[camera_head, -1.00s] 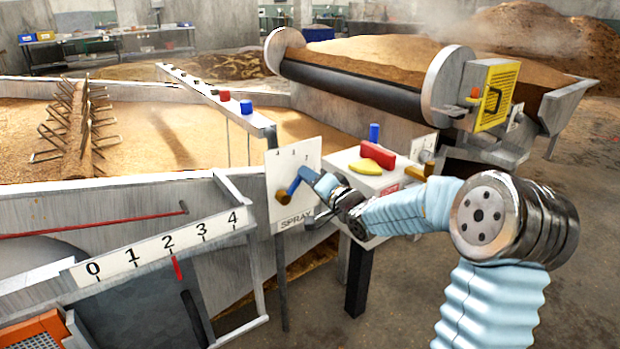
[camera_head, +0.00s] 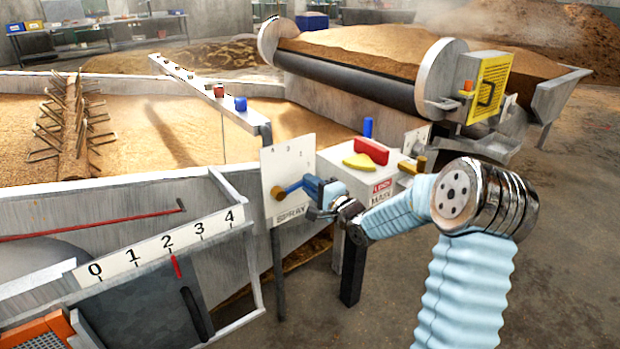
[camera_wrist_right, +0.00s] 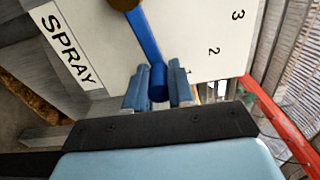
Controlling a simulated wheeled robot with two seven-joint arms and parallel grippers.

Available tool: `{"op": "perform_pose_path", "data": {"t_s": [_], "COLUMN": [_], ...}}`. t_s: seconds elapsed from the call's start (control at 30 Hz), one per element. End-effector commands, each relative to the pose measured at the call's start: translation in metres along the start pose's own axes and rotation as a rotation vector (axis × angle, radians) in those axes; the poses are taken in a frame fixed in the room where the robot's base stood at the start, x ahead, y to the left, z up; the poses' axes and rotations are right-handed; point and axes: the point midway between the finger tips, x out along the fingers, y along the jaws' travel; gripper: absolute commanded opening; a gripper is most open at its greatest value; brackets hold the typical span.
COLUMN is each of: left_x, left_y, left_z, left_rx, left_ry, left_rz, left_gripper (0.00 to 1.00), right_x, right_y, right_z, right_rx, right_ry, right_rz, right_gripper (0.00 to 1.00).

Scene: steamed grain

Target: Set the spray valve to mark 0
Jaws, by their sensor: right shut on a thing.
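The spray valve has a white panel (camera_head: 284,158) labelled SPRAY, a brass hub (camera_head: 277,193) and a blue lever (camera_head: 293,187). The lever points right and slightly up from the hub. My right gripper (camera_head: 313,188) is shut on the lever's outer end. In the right wrist view, the lever (camera_wrist_right: 145,38) runs down between the two blue fingertips (camera_wrist_right: 158,85). Marks 4, 3 and 2 show along the panel's top; marks 2 and 3 show in the wrist view. My left gripper is not in view.
A white box (camera_head: 345,185) with a red handle (camera_head: 371,151) and a yellow piece (camera_head: 361,161) stands just right of the panel. A scale (camera_head: 150,250) numbered 0 to 4 is at front left, with a red pointer near 2. Open floor lies to the right.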

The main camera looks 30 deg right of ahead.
Motion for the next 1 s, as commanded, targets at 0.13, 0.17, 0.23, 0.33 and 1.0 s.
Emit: {"op": "perform_pose_path", "data": {"t_s": [0.13,0.17,0.23,0.33,1.0], "left_x": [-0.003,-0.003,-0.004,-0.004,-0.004], "left_y": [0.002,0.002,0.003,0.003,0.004], "left_z": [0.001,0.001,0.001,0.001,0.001], "left_rx": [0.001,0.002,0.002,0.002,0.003], "left_ry": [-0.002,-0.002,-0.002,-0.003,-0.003], "left_rz": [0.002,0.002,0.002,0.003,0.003], "left_gripper": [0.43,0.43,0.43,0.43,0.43], "right_x": [-0.001,0.0,-0.001,-0.001,-0.001], "right_y": [0.008,0.009,0.011,0.014,0.017], "right_z": [-0.002,-0.002,-0.002,-0.002,-0.002], "right_rx": [0.083,0.097,0.125,0.154,0.185], "right_ry": [0.002,0.002,0.002,0.002,0.001], "right_rz": [0.004,0.004,0.004,0.003,0.004], "right_gripper": [0.0,0.0,0.0,0.0,0.38]}}
